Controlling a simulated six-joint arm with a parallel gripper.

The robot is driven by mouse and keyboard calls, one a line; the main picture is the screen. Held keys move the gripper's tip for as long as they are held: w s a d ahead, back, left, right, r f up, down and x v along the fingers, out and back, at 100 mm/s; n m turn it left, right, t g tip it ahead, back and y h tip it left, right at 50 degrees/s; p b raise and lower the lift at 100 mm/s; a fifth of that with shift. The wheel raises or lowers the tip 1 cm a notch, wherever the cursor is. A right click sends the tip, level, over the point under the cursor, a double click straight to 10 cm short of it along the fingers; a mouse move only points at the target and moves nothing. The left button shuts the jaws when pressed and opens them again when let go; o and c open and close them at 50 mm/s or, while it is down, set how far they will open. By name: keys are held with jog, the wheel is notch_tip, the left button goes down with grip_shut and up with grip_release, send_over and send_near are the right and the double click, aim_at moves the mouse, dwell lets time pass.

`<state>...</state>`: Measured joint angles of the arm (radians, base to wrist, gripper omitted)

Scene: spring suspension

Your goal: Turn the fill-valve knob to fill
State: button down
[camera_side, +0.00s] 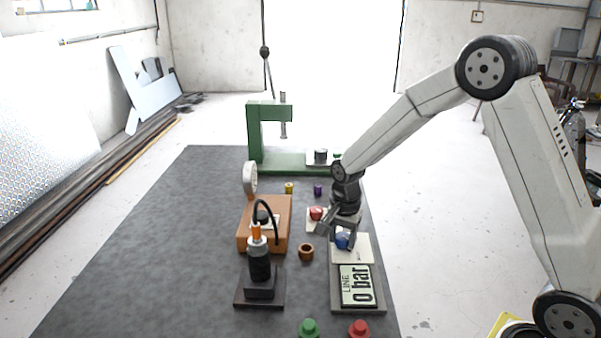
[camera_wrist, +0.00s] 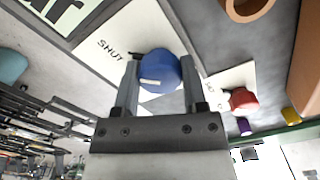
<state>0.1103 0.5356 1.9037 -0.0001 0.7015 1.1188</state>
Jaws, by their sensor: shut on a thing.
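The blue knob (camera_wrist: 160,72) is round with a white pointer mark and sits on a white plate (camera_wrist: 128,40) lettered "SHUT". The pointer mark lies toward the left of the knob in the wrist view. My gripper (camera_wrist: 158,80) is shut on the blue knob, with one finger on each side. In the side view the knob (camera_side: 342,239) shows below my gripper (camera_side: 340,230), partly hidden by the fingers. The display (camera_side: 355,286) in front of the knob reads "LINE 0 bar". Any "fill" lettering is hidden.
A red knob (camera_side: 316,213) on a white plate is close beside my gripper. A copper-coloured ring (camera_side: 306,252), an orange block (camera_side: 277,240) and a black cylinder unit (camera_side: 260,265) stand to the left. A green press (camera_side: 254,140) stands behind. The mat's left side is clear.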

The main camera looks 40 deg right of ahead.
jog(key=shift+n, duration=0.3)
jog(key=n, duration=0.8)
jog(key=shift+n, duration=0.3)
jog(key=n, duration=0.4)
jog(key=shift+d+n, duration=0.1)
jog(key=shift+n, duration=2.1)
jog(key=shift+c, duration=0.7)
grip_release()
